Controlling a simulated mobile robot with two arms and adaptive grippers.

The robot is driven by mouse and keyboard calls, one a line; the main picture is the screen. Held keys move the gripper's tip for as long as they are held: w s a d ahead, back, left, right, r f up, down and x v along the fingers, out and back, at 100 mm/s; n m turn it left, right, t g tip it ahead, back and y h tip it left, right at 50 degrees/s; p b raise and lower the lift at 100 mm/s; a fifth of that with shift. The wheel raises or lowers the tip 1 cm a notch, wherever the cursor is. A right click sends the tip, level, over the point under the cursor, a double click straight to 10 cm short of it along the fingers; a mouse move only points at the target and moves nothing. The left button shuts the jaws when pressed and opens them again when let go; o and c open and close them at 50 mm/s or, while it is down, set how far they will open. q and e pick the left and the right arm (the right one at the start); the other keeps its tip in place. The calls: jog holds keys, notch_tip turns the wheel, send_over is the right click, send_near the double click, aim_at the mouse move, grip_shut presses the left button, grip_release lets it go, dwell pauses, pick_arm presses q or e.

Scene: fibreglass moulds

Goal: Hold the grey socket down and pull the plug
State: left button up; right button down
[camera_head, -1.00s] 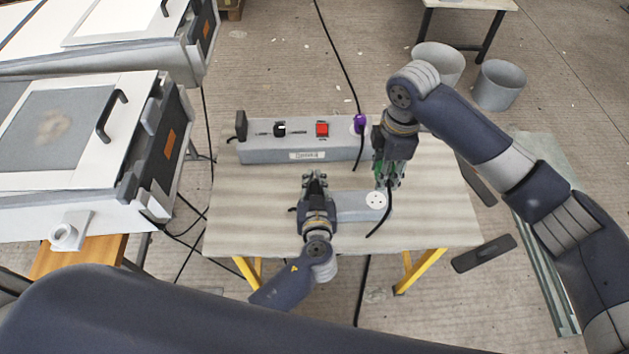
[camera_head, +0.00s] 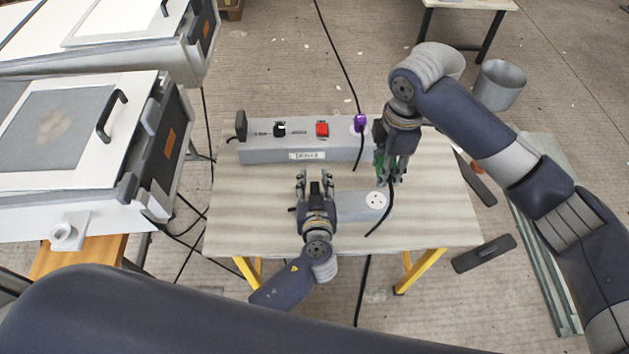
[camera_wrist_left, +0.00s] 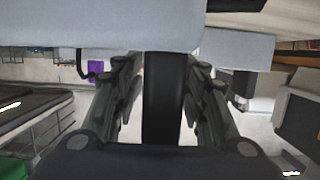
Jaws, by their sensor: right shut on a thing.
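The grey socket (camera_head: 350,208) lies on the table, its round white outlet face (camera_head: 376,199) bare with its holes showing. My right gripper (camera_head: 390,178) is shut on the plug, above and behind the outlet, apart from it. The plug is mostly hidden by the fingers; its black cable (camera_head: 378,223) hangs down past the socket's right end. My left gripper (camera_head: 314,178) is open, its fingers spread, at the socket's left end. In the left wrist view its fingers (camera_wrist_left: 163,85) stand apart with a dark upright bar between them; I cannot tell what that bar is.
A long grey control box (camera_head: 270,152) with a red switch (camera_head: 322,129) and a purple plug (camera_head: 360,123) stands at the table's back. The table (camera_head: 240,220) is bare at front left.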

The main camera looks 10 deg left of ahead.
pick_arm(q)
jog(key=v, duration=1.2)
